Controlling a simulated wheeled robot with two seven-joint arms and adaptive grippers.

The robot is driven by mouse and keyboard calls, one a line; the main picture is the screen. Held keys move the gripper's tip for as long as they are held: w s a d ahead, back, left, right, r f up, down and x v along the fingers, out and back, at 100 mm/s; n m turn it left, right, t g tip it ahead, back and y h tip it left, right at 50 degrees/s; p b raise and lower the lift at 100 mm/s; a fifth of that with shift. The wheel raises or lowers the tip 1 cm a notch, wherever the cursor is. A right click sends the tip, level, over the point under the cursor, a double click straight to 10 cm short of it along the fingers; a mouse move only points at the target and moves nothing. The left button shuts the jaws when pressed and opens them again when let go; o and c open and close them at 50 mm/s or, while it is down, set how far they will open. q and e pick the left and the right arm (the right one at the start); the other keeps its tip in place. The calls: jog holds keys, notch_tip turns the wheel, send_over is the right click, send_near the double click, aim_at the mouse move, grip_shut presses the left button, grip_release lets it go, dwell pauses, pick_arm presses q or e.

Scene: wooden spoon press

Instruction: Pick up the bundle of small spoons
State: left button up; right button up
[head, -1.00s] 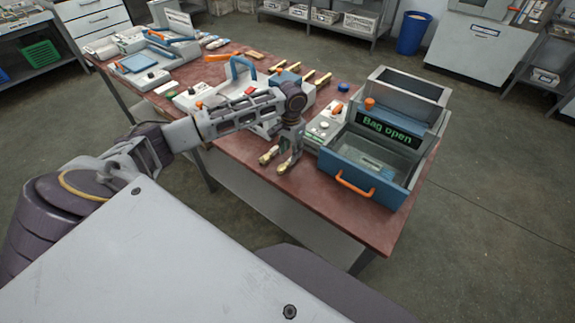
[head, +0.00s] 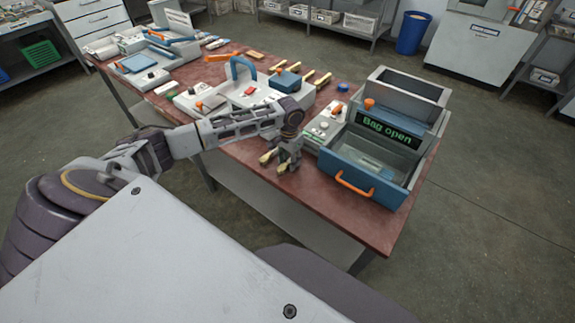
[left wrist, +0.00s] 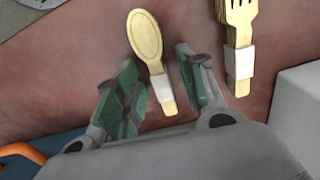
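The bundle of small spoons (left wrist: 146,38) is pale wood with a white band, lying on the red-brown table. In the left wrist view it lies between the two green-padded fingers of my left gripper (left wrist: 157,60). The fingers are open, with a gap on both sides of the bundle. In the head view my left gripper (head: 284,160) points down, low over the table's near edge. The spoons (head: 282,170) show there only as a small pale patch, partly covered by the fingers. My right gripper is not in view.
A banded bundle of wooden forks (left wrist: 238,40) lies close beside the right finger in the left wrist view. A blue and grey machine (head: 362,172) with an orange handle and a "Bag open" display stands to the right.

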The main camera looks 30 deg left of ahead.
aim_at(289, 161)
pick_arm(q)
jog(key=shift+c, duration=0.4)
jog(key=c, duration=0.8)
jog(key=shift+r, duration=0.1)
jog(key=shift+r, duration=4.95)
grip_shut()
